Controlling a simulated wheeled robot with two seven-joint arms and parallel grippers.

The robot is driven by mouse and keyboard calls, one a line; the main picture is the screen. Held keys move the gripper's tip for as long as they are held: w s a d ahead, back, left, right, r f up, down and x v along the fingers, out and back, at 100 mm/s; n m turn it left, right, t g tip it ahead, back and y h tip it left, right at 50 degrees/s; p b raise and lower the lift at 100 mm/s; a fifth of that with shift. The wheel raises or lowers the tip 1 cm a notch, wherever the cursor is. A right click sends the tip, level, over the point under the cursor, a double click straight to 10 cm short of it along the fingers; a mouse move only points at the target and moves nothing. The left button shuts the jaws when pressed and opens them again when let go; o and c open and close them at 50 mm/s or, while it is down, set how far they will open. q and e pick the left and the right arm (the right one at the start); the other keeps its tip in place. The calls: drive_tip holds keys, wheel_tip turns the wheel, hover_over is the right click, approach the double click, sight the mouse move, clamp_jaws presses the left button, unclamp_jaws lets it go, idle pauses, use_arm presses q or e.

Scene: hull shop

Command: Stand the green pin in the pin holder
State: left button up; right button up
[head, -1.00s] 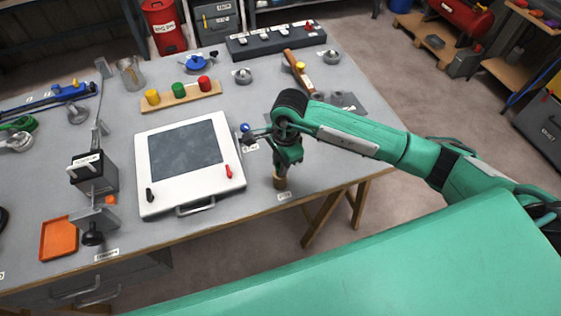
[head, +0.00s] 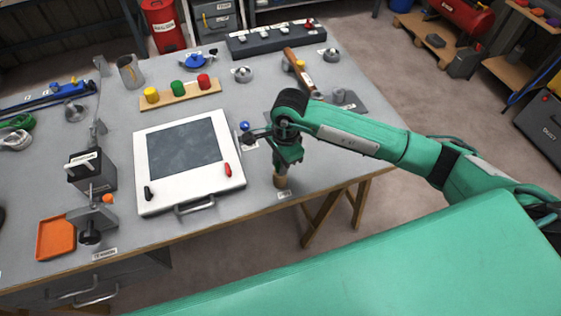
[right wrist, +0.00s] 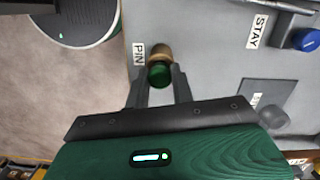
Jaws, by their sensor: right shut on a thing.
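My right gripper (head: 282,172) points down over the pin holder (head: 281,182), a small tan-brown cylinder near the front edge of the bench. In the right wrist view the fingers are shut on the green pin (right wrist: 160,74). The pin overlaps the tan pin holder (right wrist: 160,54), next to a "PIN" label (right wrist: 139,54). From these views I cannot tell whether the pin is inside the holder or just above it. In the head view the pin is hidden by the gripper. My left gripper is not in view.
A white framed panel (head: 140,180) with a handle lies left of the gripper. A wooden strip (head: 190,97) with yellow, green and red knobs is behind it. A blue knob (head: 245,126) stands near my arm. The bench's front edge is close to the holder.

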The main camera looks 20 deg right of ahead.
drive_tip(key=shift+f, duration=0.25)
idle(0.3)
drive_tip(key=o, duration=1.5)
drive_tip(key=shift+c, duration=0.2)
drive_tip(key=shift+r+p, duration=1.4)
drive_tip(key=shift+r, duration=2.6)
